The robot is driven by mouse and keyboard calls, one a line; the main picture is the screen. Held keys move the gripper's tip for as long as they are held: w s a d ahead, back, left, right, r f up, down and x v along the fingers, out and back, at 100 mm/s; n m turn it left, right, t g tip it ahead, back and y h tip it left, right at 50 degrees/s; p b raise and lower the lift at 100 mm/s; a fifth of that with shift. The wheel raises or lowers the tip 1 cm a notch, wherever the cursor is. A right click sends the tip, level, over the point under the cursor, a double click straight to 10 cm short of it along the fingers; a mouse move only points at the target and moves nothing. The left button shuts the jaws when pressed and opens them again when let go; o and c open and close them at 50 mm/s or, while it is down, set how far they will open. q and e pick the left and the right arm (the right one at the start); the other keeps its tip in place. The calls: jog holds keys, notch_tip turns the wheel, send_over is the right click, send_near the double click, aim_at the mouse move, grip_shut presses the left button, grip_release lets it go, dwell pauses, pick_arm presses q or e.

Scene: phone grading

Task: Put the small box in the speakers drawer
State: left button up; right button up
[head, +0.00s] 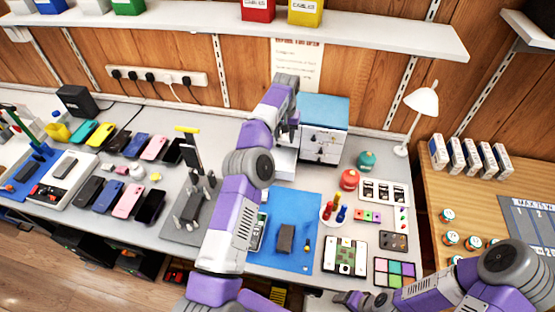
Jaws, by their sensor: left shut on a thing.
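A small dark box (286,238) lies on the blue mat (293,205) in the middle of the bench. A white drawer unit (320,143) with a blue top stands at the back, against the wall. A white part (285,162), apparently a pulled-out drawer, sticks forward at its left, partly behind my arm. My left gripper (294,128) is at the unit's front left and is shut, apparently on a drawer handle; the grip itself is mostly hidden. The drawer labels are too small to read. My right gripper (345,299) is low at the bench's front edge, its jaws unclear.
Several phones (128,198) lie at the left, beside a grey stand (190,212). A cup of screwdrivers (333,212), red and green bottles (349,179) and part trays (384,192) stand right of the mat. A white lamp (421,101) stands at the back right.

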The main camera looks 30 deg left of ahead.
pick_arm(q)
jog(key=shift+a+r, duration=0.2)
jog(key=shift+r, duration=0.15)
jog(key=shift+f, duration=0.35)
notch_tip(320, 180, down, 6)
jog(key=b, duration=0.6)
send_near(283, 165)
jog(key=s+d, duration=0.1)
jog(key=s, duration=0.2)
jog(key=shift+w+f, duration=0.15)
jog(key=shift+f, duration=1.45)
jog(key=shift+w+f, duration=0.1)
jog(key=shift+f, duration=1.45)
jog(key=shift+f+b, duration=0.1)
jog(key=shift+b, duration=0.25)
jog(key=o, duration=0.6)
jog(key=shift+f, duration=0.1)
jog(key=shift+o, duration=0.7)
